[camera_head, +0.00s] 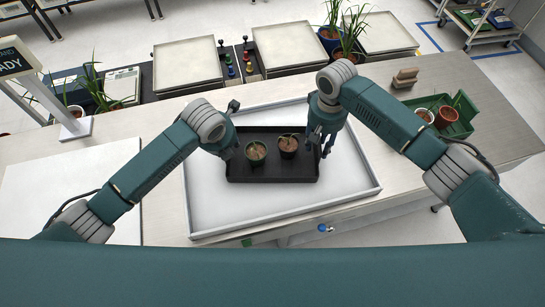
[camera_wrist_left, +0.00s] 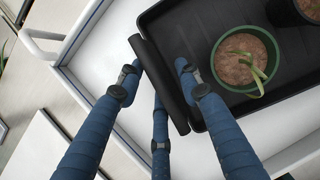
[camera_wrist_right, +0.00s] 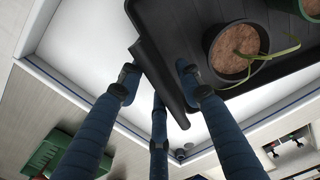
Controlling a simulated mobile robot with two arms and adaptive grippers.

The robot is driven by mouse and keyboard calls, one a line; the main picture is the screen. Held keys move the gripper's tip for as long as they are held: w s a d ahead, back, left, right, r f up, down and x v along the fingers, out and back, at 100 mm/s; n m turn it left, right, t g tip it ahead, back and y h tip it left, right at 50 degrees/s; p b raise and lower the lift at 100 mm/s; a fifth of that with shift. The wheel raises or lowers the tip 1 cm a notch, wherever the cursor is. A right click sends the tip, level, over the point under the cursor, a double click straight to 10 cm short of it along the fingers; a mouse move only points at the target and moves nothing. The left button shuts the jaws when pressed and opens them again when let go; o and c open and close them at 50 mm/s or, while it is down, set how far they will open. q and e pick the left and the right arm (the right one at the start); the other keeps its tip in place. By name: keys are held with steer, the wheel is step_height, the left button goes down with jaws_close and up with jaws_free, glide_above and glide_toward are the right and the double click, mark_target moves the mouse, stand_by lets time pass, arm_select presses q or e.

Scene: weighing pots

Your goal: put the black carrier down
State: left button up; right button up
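The black carrier (camera_head: 270,171) is a flat tray with raised edges, level over the white tray's floor. I cannot tell whether it touches that floor. Two potted seedlings stand in it: a green pot (camera_head: 256,153) and a dark pot (camera_head: 288,147). My left gripper (camera_head: 231,148) is at the carrier's left end, its fingers around the black handle bar (camera_wrist_left: 158,80). My right gripper (camera_head: 322,132) is at the right end, around the other handle bar (camera_wrist_right: 160,80). Both look shut on the handles; the bars partly hide the fingers behind them.
The white tray (camera_head: 240,222) has a low rim and bare floor around the carrier. A green crate with pots (camera_head: 462,126) stands to the right, near a brown block (camera_head: 405,78). A display stand (camera_head: 75,128) is at the left. Pale trays (camera_head: 188,64) line the back.

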arm_select(q)
steer(key=v, duration=1.2)
steer(key=shift+w, duration=0.1)
arm_select(e)
steer(key=shift+r, duration=0.1)
step_height(320, 180, up, 12)
steer(key=shift+f, duration=0.1)
stand_by(0.4)
